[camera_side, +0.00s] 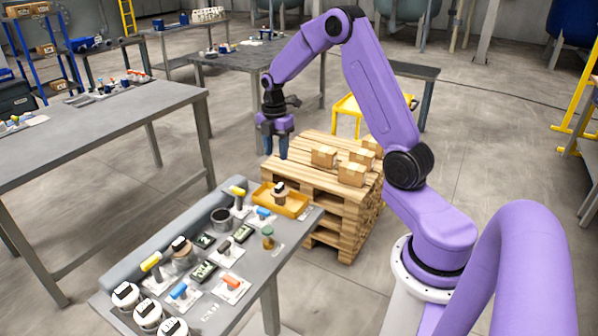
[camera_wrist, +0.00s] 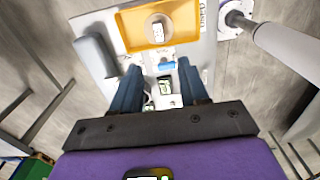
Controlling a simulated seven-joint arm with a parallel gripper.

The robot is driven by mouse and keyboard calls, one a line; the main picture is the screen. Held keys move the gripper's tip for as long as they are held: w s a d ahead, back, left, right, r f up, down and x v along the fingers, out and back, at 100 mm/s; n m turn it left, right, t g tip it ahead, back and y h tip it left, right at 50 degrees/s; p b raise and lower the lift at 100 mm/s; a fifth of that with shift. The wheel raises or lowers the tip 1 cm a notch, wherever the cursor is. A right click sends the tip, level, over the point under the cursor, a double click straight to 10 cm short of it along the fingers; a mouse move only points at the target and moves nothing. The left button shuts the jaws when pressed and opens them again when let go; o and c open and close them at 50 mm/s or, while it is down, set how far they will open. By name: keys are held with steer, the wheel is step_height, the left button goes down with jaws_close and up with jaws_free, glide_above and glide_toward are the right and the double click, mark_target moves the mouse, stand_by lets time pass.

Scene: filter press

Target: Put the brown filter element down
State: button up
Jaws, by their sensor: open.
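A short brown cylinder with a dark and white top, which I take as the brown filter element (camera_side: 279,196), stands upright in the yellow tray (camera_side: 296,208) at the far end of the bench. In the wrist view the filter element (camera_wrist: 158,31) shows from above inside the yellow tray (camera_wrist: 132,33), ahead of my fingers. My gripper (camera_side: 275,152) is raised above the bench, apart from the tray. Its blue fingers are spread with nothing between them, as the wrist view (camera_wrist: 158,68) also shows.
The grey bench (camera_side: 262,285) holds a dark cup (camera_side: 221,218), a larger tan round part (camera_side: 183,255), several coloured-handled items and white round gauges (camera_side: 125,295). A pallet stack (camera_side: 335,205) with small cartons (camera_side: 352,174) stands close behind the bench.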

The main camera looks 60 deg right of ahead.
steer(key=s+a+r+m, duration=0.1)
steer(key=s+a+r, duration=0.3)
steer(key=a, duration=0.6)
steer(key=s+a+r+m, duration=0.1)
steer(key=s+a+r, duration=0.1)
steer(key=s+a, duration=0.55)
steer(key=s+a+r+m, duration=0.1)
steer(key=s+a, duration=0.2)
steer(key=s, duration=0.7)
steer(key=s+a+r+m, duration=0.1)
steer(key=s+a+m, duration=0.1)
steer(key=s, duration=0.8)
steer(key=shift+s+a, duration=0.35)
steer(key=shift+a, duration=0.35)
